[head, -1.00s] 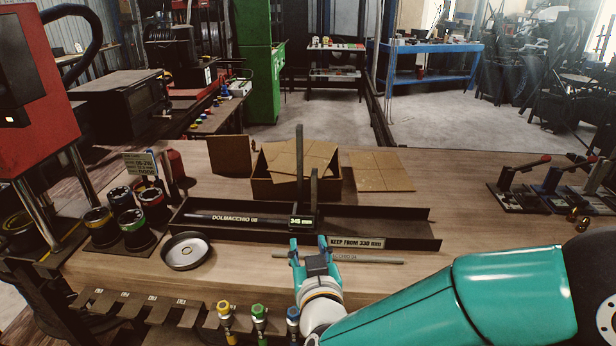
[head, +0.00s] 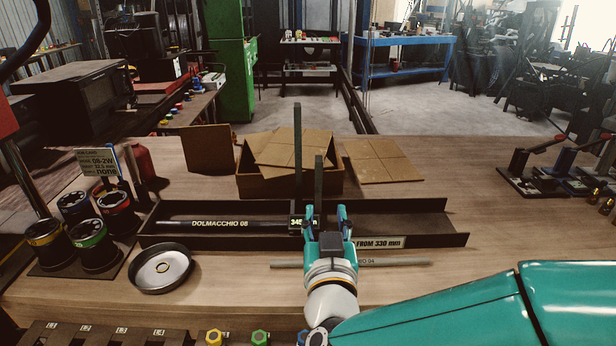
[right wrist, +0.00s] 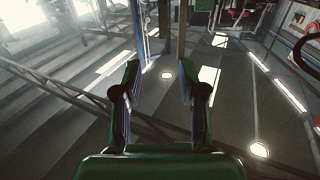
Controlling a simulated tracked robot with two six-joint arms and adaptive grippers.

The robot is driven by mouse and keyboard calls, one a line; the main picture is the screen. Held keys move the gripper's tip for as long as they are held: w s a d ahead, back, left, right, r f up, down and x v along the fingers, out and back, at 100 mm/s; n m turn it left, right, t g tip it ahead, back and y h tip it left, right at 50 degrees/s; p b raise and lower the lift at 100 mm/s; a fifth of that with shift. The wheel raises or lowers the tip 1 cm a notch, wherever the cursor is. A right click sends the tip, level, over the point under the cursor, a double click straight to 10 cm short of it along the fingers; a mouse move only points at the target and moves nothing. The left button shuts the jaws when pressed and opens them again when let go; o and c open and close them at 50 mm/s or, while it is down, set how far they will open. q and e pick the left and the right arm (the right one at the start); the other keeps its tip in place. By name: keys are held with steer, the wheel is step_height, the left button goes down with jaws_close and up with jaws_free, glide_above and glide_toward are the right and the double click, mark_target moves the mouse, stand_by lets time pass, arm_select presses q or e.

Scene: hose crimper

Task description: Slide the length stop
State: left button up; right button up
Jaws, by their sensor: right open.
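The length stop (head: 319,180) is a dark block with upright posts and a small lit display (head: 296,222), standing at the long dark channel tray (head: 440,238). A dark hose (head: 225,224) marked DOLMACCHIO 08 lies in the tray, left of the stop. My right gripper (head: 326,211) is open in front of the stop, its fingertips over the tray's front wall and partly covering the display and the stop's base. In the right wrist view the fingers (right wrist: 160,78) are apart, with upright posts beyond them. I cannot tell whether they touch the stop. My left gripper is out of view.
A grey rod (head: 400,262) lies in front of the tray. A round dish (head: 143,275) and several ringed dies (head: 92,240) stand left. An open cardboard box (head: 270,187) sits behind the tray, and lever tools (head: 530,180) stand at right.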

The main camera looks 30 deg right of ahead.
mark_target(319, 173)
steer(key=p+x, duration=0.1)
steer(key=x, duration=1)
steer(key=p+x, duration=0.1)
steer(key=x, duration=0.5)
steer(key=shift+w+a+p, duration=0.2)
steer(key=shift+a+p, duration=0.05)
steer(key=shift+p, duration=0.05)
steer(key=shift+c, duration=0.2)
jaws_close()
